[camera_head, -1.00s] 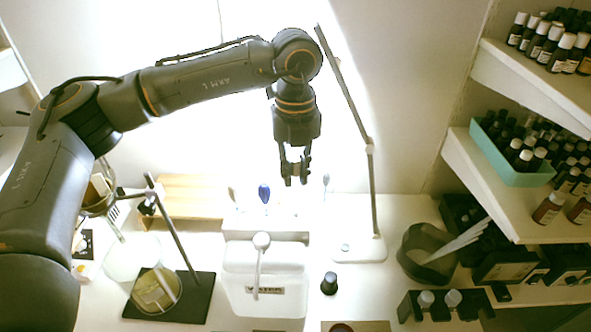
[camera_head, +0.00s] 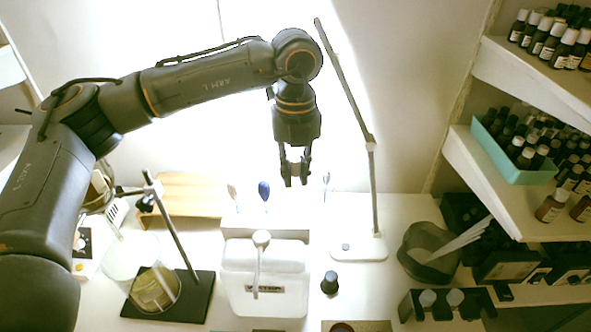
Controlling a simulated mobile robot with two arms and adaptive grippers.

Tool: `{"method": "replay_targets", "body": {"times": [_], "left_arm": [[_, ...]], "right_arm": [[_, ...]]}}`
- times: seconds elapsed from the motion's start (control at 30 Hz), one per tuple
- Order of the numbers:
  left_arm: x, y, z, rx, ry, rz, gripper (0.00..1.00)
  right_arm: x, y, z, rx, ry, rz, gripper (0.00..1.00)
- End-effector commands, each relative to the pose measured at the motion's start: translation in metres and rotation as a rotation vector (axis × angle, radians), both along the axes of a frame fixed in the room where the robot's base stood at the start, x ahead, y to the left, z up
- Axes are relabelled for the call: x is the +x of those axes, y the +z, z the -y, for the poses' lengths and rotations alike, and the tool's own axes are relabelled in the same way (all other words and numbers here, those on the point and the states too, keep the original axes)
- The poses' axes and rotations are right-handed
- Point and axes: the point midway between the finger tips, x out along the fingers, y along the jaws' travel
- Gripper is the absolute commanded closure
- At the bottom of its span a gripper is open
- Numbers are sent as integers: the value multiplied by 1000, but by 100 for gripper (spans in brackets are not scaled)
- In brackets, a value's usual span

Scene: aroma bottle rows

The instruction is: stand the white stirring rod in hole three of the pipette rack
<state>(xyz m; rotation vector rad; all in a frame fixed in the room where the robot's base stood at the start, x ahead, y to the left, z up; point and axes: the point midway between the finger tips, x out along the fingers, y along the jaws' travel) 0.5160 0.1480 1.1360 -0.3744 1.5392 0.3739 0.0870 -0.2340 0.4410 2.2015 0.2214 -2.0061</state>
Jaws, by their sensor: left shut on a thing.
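The pipette rack (camera_head: 262,226) is a pale block at the back of the table, partly behind a white container. A pale-bulbed pipette (camera_head: 232,192), a blue-bulbed one (camera_head: 264,191) and a thin grey one (camera_head: 326,183) stand upright in a row there. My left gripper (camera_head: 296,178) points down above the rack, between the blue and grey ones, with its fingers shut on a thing. This fits the white stirring rod, but its outline is lost against the bright white background. I cannot tell whether its lower end is in a hole. My right gripper is out of view.
The white container (camera_head: 262,296) stands in front of the rack. A dark-capped bottle (camera_head: 329,283) and a lamp stand (camera_head: 358,247) are to its right. A ring stand (camera_head: 190,306) is at left. A dark bowl (camera_head: 412,262) and bottle shelves (camera_head: 470,160) are at right.

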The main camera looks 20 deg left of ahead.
Motion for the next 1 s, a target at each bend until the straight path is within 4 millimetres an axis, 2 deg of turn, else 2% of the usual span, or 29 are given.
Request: {"method": "replay_targets", "body": {"times": [0.73, 1.0], "left_arm": [[0, -24, 0, -1, 0, 0, 100], [0, -25, 0, -1, 0, 0, 100]], "right_arm": [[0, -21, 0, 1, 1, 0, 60], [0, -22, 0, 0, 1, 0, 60]]}}
